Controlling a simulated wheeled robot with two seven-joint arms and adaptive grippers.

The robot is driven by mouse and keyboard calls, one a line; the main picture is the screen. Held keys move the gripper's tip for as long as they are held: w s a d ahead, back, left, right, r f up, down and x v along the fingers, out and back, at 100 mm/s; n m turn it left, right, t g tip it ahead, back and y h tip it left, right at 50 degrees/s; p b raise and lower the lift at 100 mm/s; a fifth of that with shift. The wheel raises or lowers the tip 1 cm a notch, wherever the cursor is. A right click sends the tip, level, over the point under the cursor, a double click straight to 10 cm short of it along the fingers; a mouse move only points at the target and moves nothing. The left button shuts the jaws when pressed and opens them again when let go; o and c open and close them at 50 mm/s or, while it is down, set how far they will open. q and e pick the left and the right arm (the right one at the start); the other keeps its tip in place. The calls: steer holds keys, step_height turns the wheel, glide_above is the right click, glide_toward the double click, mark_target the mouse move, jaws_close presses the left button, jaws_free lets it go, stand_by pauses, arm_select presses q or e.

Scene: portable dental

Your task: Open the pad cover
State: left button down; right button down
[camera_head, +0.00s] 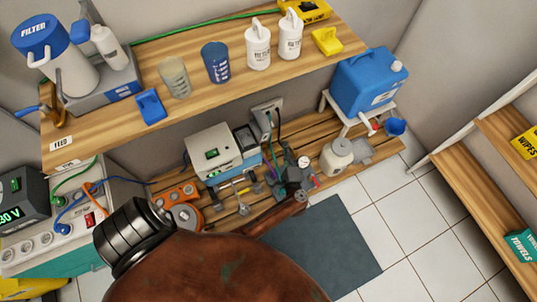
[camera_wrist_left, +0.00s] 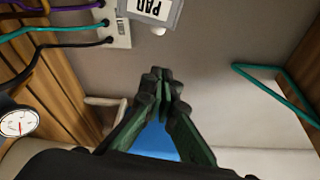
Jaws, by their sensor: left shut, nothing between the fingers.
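A grey cover labelled PAD (camera_wrist_left: 150,10) is at the top edge of the left wrist view, cut off by the frame, with a small white knob (camera_wrist_left: 158,31) at its edge. I cannot tell how far it is open. My left gripper (camera_wrist_left: 162,78) is shut and empty, its dark green fingers apart from the cover in the picture. In the head view my left gripper (camera_head: 292,177) is a small dark shape over the lower shelf. The PAD label cannot be read there. My right gripper does not show.
Beside the cover, a white socket panel (camera_wrist_left: 118,30) carries purple, teal and black cables. A round gauge (camera_wrist_left: 18,122) is at the left. In the head view, a grey-white device (camera_head: 213,150) and a white jug (camera_head: 337,156) stand on the lower shelf (camera_head: 390,147).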

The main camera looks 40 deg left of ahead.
arm_select(q)
steer(key=s+d+f+m+t+h+p, duration=0.1)
steer(key=s+d+f+m+h, duration=0.25)
steer(key=m, duration=0.75)
steer(key=s+d+f+m+t+h+p, duration=0.15)
steer(key=m+h, duration=0.35)
steer(key=m, duration=0.6)
steer(key=s+d+f+m+t+h, duration=0.2)
steer(key=s+d+f+m+h, duration=0.15)
steer(key=m, duration=0.65)
steer(key=s+f+m+g+h+p, duration=0.1)
steer(key=s+f+m+g+h, duration=0.2)
steer(key=s+f+m+g, duration=0.2)
steer(key=shift+s+d+f+m+g, duration=0.3)
steer(key=shift+s+f+m, duration=1.2)
steer(key=shift+s+m, duration=2.1)
steer(key=shift+w+a, duration=0.15)
steer(key=shift+w, duration=0.05)
